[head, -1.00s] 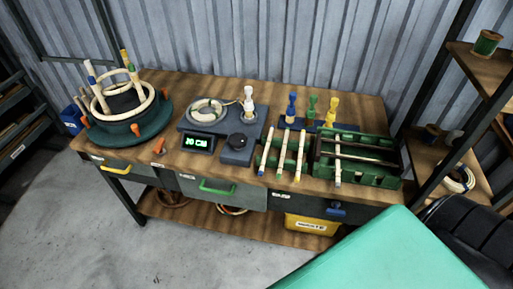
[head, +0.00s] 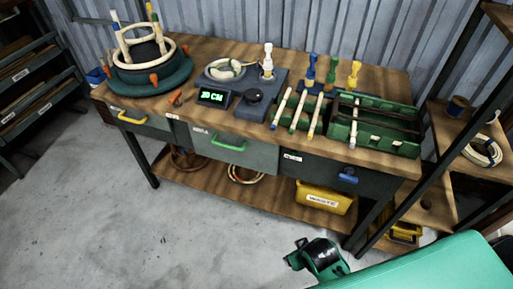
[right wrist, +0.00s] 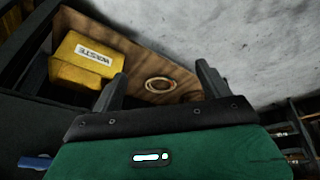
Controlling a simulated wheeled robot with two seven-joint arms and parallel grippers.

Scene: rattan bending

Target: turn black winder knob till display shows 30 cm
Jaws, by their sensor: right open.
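The black winder knob (head: 254,96) sits on the dark blue-grey winder base (head: 238,112) on the workbench. The lit display (head: 212,97) left of the knob shows green characters ending in "CM"; its first digit is hard to read. A coil of pale strand (head: 225,69) lies on the winder behind the display. My right gripper (head: 296,256) is low in front of the bench, well away from the knob. In the right wrist view its two fingers (right wrist: 161,86) are apart with nothing between them. My left gripper is not in view.
A round green form with canes (head: 150,75) stands at the bench's left. A green rack (head: 385,125) with pale sticks stands at the right. A yellow waste bin (head: 325,198) is on the lower shelf, also in the right wrist view (right wrist: 88,62). Floor in front is clear.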

